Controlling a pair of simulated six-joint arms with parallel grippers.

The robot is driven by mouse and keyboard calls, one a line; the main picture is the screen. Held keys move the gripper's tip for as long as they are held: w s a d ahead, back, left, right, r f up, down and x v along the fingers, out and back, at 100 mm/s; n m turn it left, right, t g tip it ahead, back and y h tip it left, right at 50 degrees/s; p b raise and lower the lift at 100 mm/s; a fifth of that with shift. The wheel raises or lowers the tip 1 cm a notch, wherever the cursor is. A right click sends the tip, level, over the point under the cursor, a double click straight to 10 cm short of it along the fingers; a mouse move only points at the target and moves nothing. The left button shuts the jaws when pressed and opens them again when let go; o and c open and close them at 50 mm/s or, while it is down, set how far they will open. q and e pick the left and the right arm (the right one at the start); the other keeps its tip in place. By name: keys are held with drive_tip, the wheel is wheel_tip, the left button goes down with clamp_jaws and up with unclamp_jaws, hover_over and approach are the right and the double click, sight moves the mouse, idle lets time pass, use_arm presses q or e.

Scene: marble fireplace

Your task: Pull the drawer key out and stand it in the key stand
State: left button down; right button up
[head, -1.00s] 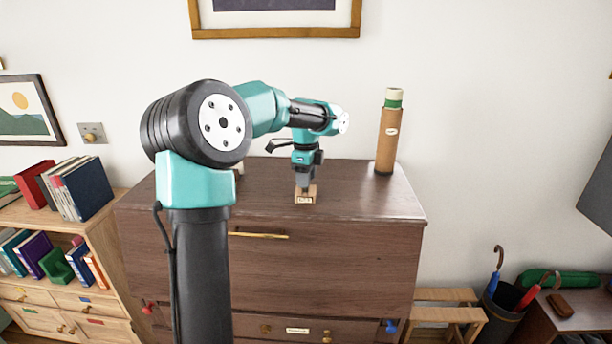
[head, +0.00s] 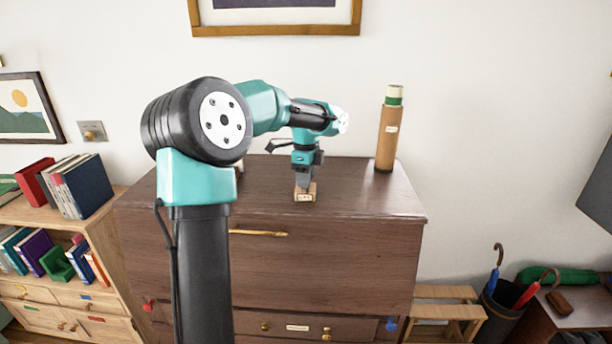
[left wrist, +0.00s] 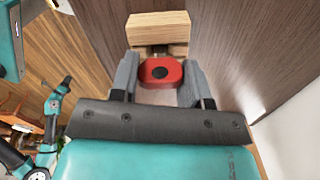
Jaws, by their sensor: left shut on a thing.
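The key shows in the left wrist view as a red head (left wrist: 160,72) with a dark round spot. My left gripper (left wrist: 160,82) is shut on it, one grey finger on each side. The key stand, a small light wooden block (left wrist: 158,28), is just beyond the key head. In the head view the stand (head: 305,197) is on the chest top near its front edge, and my left gripper (head: 304,184) points down right at it. The key is hidden there. I cannot tell how deep its shaft sits in the stand. My right gripper is not visible.
The dark wooden chest (head: 360,195) has free room on top right of the stand. A brown tube with a green band (head: 388,135) stands at its back right. The lower drawer (head: 350,327) has brass knobs. A bookshelf (head: 110,220) stands at left.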

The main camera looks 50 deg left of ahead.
use_arm(q)
drive_tip(key=c, duration=0.5)
unclamp_jaws()
drive_tip(key=shift+r, duration=0.15)
drive_tip(key=shift+r, duration=4.35)
